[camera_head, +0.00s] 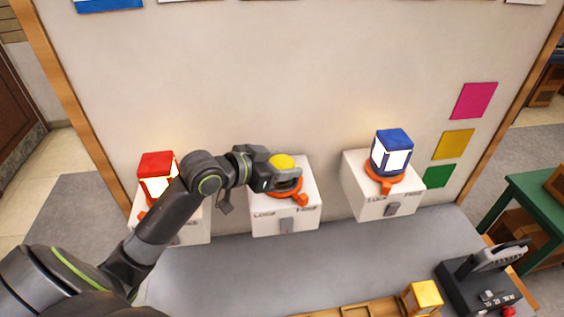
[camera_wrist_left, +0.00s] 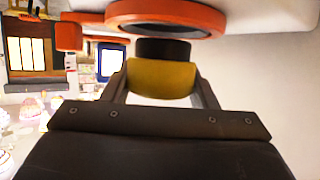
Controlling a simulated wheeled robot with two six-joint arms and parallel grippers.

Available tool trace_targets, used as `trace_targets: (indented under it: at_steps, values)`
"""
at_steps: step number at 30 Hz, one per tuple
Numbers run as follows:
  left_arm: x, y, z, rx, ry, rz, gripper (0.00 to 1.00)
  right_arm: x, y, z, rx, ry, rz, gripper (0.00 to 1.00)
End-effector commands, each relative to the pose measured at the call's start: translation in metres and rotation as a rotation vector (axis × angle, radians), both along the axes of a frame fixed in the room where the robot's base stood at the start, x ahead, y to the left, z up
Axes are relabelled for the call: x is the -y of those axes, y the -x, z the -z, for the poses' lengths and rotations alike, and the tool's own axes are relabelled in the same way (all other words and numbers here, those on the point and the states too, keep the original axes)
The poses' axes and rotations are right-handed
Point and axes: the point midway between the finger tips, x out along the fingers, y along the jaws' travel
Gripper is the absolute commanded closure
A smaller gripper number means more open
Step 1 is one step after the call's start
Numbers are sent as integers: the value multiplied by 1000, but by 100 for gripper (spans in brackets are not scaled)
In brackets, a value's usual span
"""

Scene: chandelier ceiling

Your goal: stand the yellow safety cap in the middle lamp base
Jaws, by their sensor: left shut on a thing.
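The yellow safety cap (camera_head: 282,161) is between the fingers of my left gripper (camera_head: 287,181), over the middle lamp base. The middle base is a white box (camera_head: 285,222) with an orange ring (camera_head: 289,193) on top, partly hidden by the gripper. In the left wrist view the fingers of my left gripper (camera_wrist_left: 163,88) are shut on the yellow cap (camera_wrist_left: 162,78). Its black end (camera_wrist_left: 163,49) points at the orange ring (camera_wrist_left: 166,16) and overlaps its edge in the picture. I cannot tell whether it is seated. My right gripper is not in view.
A red lamp (camera_head: 157,170) on the left base is partly hidden by my left arm. A blue lamp (camera_head: 391,152) stands on the right base. A yellow lamp (camera_head: 423,296) and a black device (camera_head: 482,285) are at the front right. The grey tabletop (camera_head: 330,265) between is clear.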

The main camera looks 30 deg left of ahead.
Motion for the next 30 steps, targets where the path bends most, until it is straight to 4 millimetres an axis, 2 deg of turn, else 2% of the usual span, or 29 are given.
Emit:
trace_targets:
  at_steps: [30]
  values:
    - [0,0,9,0,0,0,69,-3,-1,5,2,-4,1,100]
